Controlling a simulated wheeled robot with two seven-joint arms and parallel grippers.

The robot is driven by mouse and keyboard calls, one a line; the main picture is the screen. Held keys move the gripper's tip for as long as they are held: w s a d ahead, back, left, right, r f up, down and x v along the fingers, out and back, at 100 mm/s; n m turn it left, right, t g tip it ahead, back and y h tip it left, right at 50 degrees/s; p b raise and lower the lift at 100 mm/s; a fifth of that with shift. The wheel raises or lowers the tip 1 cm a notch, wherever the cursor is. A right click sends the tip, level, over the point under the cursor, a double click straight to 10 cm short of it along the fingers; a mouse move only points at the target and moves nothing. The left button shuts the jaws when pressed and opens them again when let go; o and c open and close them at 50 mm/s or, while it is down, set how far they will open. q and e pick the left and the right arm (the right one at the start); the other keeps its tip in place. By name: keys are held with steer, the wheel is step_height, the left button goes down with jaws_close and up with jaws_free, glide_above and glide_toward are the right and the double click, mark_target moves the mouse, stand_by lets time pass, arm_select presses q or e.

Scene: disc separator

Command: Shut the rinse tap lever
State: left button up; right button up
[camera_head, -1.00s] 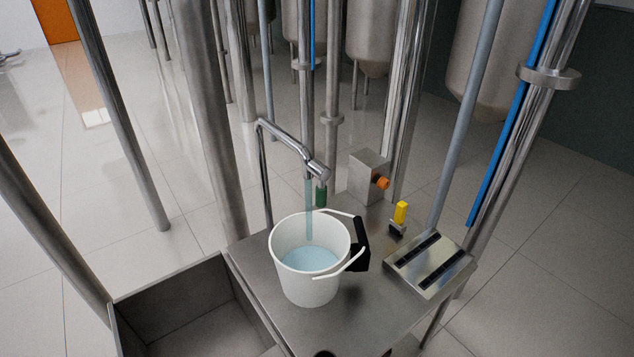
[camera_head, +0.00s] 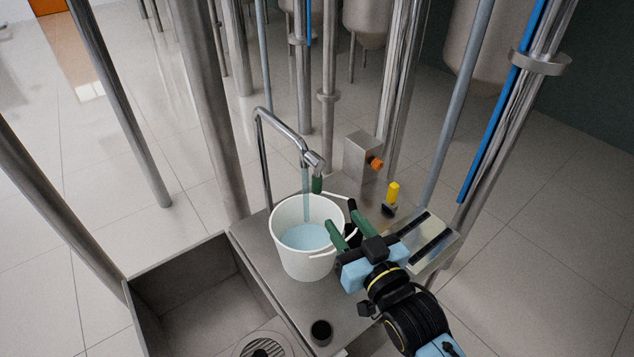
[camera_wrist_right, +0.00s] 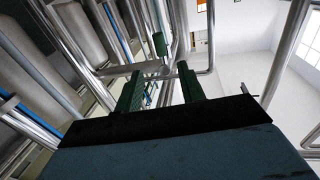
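The rinse tap (camera_head: 285,130) is a bent chrome pipe, and water runs from its spout into a white bucket (camera_head: 290,262). A green lever (camera_head: 317,185) hangs below the spout end, beside the stream. It also shows in the right wrist view (camera_wrist_right: 159,44), beyond the fingers. My right gripper (camera_head: 345,222) has green fingers spread apart with nothing between them. It is over the right side of the bucket, nearer than the lever and apart from it. The fingers also show in the right wrist view (camera_wrist_right: 160,90). My left gripper is in neither view.
A steel box with an orange knob (camera_head: 375,163) stands behind the bench. A yellow-topped part (camera_head: 392,192) and a slotted steel plate (camera_head: 440,236) are at the right. A steel sink (camera_head: 190,300) is at the left. Upright pipes surround the bench.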

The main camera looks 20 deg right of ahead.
mark_target(319, 187)
steer(key=w, duration=0.4)
steer(key=w+a, duration=0.1)
steer(key=w, duration=0.3)
steer(key=w+a, duration=0.1)
steer(key=w, duration=0.3)
steer(key=shift+w+p, duration=0.4)
steer(key=shift+c, duration=0.5)
jaws_close()
